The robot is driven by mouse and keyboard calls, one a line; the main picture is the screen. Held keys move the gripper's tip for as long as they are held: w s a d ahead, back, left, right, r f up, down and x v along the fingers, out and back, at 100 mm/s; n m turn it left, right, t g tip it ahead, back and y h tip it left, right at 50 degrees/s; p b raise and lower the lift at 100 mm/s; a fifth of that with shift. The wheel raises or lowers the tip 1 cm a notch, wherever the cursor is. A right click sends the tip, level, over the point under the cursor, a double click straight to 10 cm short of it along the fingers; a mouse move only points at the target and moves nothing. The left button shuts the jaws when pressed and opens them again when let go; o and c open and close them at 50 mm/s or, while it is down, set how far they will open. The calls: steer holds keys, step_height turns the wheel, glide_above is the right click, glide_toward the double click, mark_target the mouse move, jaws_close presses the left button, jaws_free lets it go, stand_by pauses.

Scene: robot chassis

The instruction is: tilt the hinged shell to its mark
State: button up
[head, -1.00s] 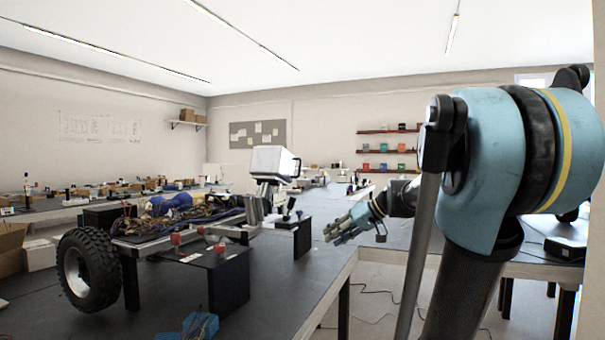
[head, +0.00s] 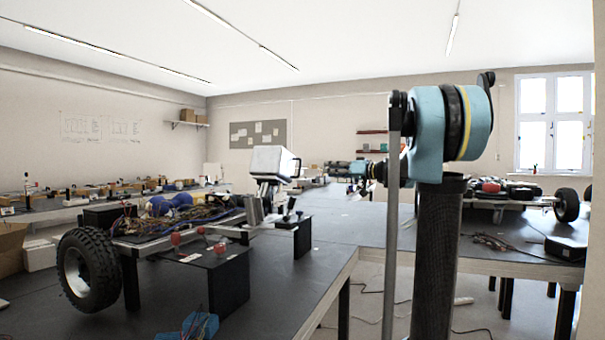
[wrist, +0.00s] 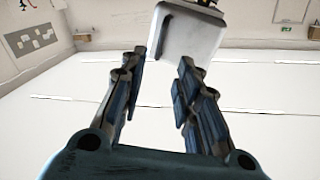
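The hinged shell (head: 272,160) is a white box-shaped cover with a dark side, standing tilted on a bracket above the robot chassis (head: 185,222). In the wrist view the shell (wrist: 187,45) is ahead of the fingers, near the tips and partly in line with the gap between them. My gripper (head: 338,169) is small in the head view, to the right of the shell and apart from it. In the wrist view my gripper (wrist: 160,80) is open, with nothing between its dark blue fingers. I cannot make out the mark.
The chassis has a large black wheel (head: 90,270) and loose wiring on top. A black block with red knobs (head: 215,268) stands on the dark table in front. Another wheeled chassis (head: 505,195) is on the right bench. The room above the tables is open.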

steer(key=x, duration=1.4)
steer(key=shift+a, duration=0.25)
